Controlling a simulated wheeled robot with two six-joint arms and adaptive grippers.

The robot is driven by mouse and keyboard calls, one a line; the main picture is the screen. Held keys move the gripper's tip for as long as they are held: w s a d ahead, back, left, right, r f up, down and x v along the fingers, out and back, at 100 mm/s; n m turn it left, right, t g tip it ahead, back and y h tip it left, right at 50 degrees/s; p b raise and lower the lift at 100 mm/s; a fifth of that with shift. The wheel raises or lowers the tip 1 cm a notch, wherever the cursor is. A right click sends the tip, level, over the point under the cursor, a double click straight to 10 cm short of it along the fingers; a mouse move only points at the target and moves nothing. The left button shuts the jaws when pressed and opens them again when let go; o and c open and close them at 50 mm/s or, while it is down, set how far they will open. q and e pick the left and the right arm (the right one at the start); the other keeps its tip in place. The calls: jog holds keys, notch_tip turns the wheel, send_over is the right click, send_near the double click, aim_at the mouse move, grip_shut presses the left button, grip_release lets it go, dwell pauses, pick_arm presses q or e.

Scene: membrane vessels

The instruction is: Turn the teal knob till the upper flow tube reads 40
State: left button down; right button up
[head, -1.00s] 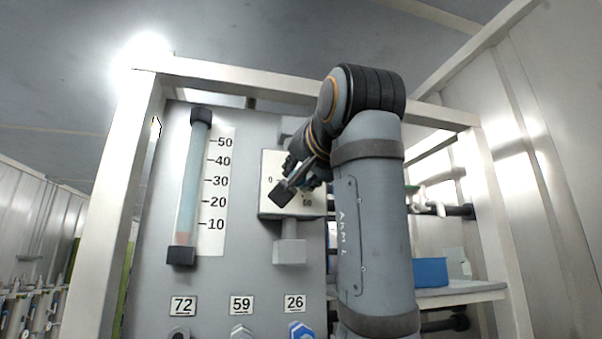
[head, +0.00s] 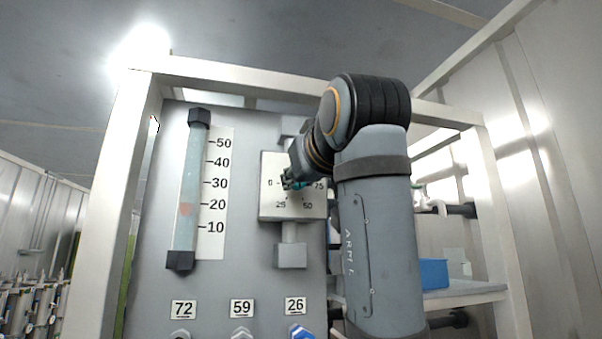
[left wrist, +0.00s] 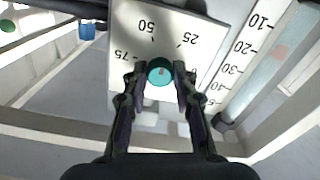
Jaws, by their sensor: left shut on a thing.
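The teal knob (left wrist: 160,71) sits on a white dial plate (head: 268,206) marked 0, 25, 50 and 75. My left gripper (left wrist: 160,76) has one finger on each side of the knob and is shut on it. In the head view the gripper (head: 288,182) hides most of the knob. The flow tube (head: 191,160) stands left of the dial, beside a scale (head: 218,240) from 10 to 50. Its reddish float (head: 185,209) is between 10 and 20, nearer 20. The float also shows in the left wrist view (left wrist: 280,52). My right gripper is out of view.
A white frame (head: 120,200) surrounds the grey panel (head: 262,280). Below are number plates 72 (head: 183,309), 59 (head: 242,308) and 26 (head: 295,305) above hexagonal fittings. A blue bin (head: 433,273) is on a shelf at right.

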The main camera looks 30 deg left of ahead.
pick_arm(q)
jog(key=shift+n+p, duration=1.35)
jog(key=shift+n, duration=3.45)
jog(key=c, duration=1.4)
grip_release()
jog(key=o, duration=0.3)
jog(key=shift+w+a, duration=0.1)
